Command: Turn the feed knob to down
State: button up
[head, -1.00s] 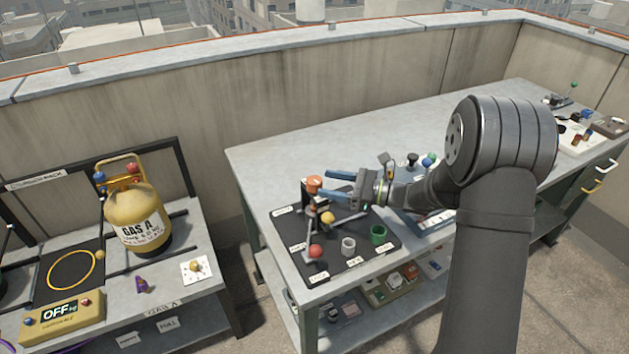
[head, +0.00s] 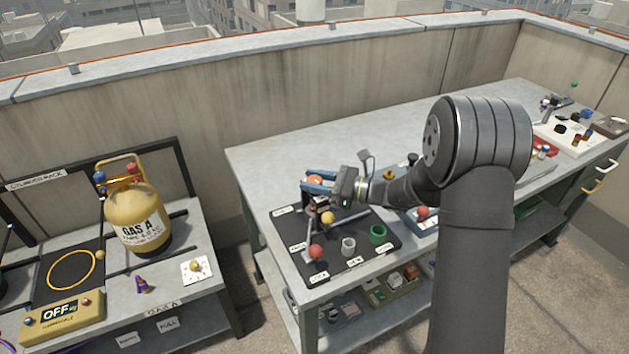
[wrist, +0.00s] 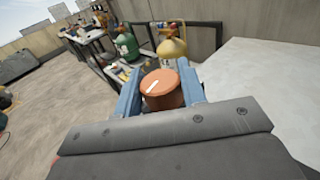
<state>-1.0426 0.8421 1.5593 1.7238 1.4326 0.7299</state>
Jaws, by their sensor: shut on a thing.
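The orange round knob (head: 315,180) stands on a dark upright part at the back of the black panel (head: 335,262). I take it for the feed knob; the small labels are too blurred to read surely. My gripper (head: 308,182) reaches it from the right, with a blue finger on each side, and is shut on it. In the wrist view the knob (wrist: 163,95) sits between the two blue fingers (wrist: 160,84). A white line on its top runs slantwise, from lower left to upper right. Its underside is hidden.
A yellow ball (head: 327,217), a red ball (head: 316,252), a grey cup (head: 348,246) and a green cup (head: 378,234) are close by on the panel. A yellow gas cylinder (head: 135,215) stands on the left bench. The grey worktop (head: 270,155) behind the knob is clear.

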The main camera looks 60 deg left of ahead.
jog(key=shift+m+t+y, duration=1.5)
jog(key=shift+t, duration=0.3)
jog(key=o, duration=1)
jog(key=shift+c, duration=0.2)
jog(key=v, duration=1.7)
jog(key=shift+d, duration=0.25)
jog(key=shift+a, duration=0.1)
jog(key=x, duration=1.7)
jog(key=shift+a, duration=0.15)
